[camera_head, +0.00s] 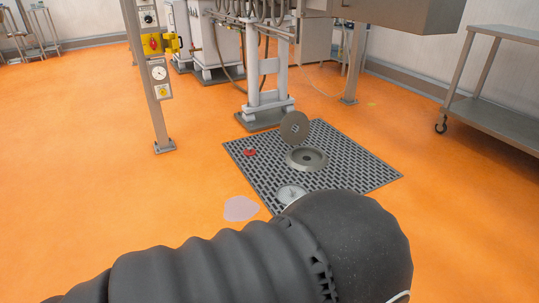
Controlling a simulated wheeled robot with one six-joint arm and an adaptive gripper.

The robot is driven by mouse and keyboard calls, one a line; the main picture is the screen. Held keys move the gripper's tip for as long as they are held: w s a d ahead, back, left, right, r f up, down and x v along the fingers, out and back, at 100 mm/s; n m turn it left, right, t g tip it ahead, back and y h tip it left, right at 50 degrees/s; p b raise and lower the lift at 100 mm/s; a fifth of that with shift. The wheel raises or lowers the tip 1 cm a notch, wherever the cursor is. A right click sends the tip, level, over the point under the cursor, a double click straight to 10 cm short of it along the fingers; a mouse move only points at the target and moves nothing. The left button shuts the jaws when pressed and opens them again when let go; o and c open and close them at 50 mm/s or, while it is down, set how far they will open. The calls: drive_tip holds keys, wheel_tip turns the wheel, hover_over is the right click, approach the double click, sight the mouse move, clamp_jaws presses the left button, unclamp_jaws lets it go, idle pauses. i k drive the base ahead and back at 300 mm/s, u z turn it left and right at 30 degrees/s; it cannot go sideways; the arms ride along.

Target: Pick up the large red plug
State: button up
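A small red object (249,152) lies on the left part of the dark grey floor grating (359,181). It is the only red thing on the grating, and it is too small here to make out its shape or to be sure that it is the large red plug. My arm, in a black ribbed sleeve, fills the bottom of the view. My gripper is not in view, and part of the grating's near edge is hidden behind my arm.
A grey ring-shaped part (307,159), an upright disc (295,127) and a pale round part (290,194) are on the grating. A steel post (154,100) with gauges stands at left, a wheeled steel cart (492,117) at right. The orange floor at left is open.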

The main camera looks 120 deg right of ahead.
sight(249, 152)
drive_tip(key=z, duration=3.2)
drive_tip(key=i, duration=3.95)
drive_tip(key=z, duration=2.7)
